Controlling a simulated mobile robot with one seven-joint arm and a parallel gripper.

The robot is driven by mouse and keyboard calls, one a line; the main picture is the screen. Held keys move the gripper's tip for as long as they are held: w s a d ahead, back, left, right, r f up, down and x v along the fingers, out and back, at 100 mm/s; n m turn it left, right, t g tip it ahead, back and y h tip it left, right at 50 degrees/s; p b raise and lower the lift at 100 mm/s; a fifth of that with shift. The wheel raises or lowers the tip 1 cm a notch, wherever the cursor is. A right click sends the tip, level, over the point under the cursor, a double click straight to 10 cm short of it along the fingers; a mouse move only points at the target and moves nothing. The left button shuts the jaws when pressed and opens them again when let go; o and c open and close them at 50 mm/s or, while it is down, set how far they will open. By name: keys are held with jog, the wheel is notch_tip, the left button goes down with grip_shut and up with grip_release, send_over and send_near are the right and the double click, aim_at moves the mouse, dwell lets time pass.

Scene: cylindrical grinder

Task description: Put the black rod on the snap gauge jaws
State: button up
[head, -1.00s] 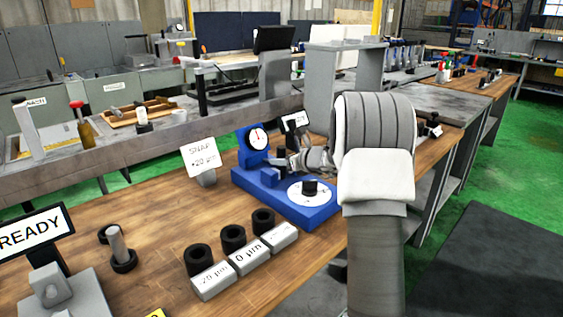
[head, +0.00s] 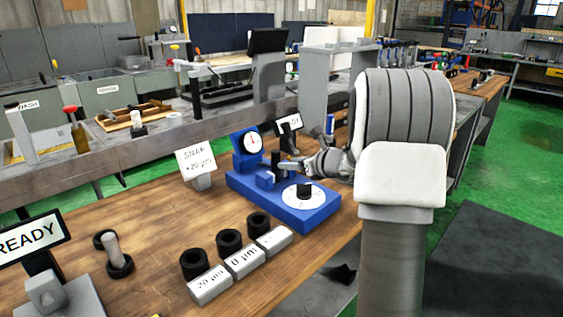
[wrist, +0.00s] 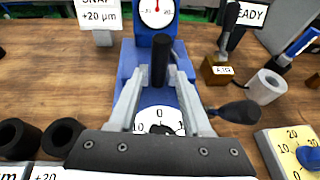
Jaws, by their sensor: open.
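The snap gauge (head: 309,211) is a blue base with a round dial gauge (head: 253,144) at its back left and a white scale disc with a black knob. It also shows in the wrist view (wrist: 125,65). The black rod (wrist: 158,62) appears between my fingertips in the wrist view, in front of the dial column. My gripper (wrist: 160,68) is open, one grey finger on each side of the rod. Whether the rod rests on the jaws cannot be told; the contact is hidden. In the head view my gripper (head: 287,164) reaches the gauge from the right.
Several black rings (head: 229,241) stand behind white labelled blocks (head: 244,262) at the front. A "SNAP +20 µm" sign (head: 195,161) stands left of the gauge. In the wrist view, a brass block (wrist: 217,72), a white cylinder (wrist: 266,86) and a black handle (wrist: 240,112) lie to the right.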

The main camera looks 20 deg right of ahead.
jog(key=shift+v, duration=1.9)
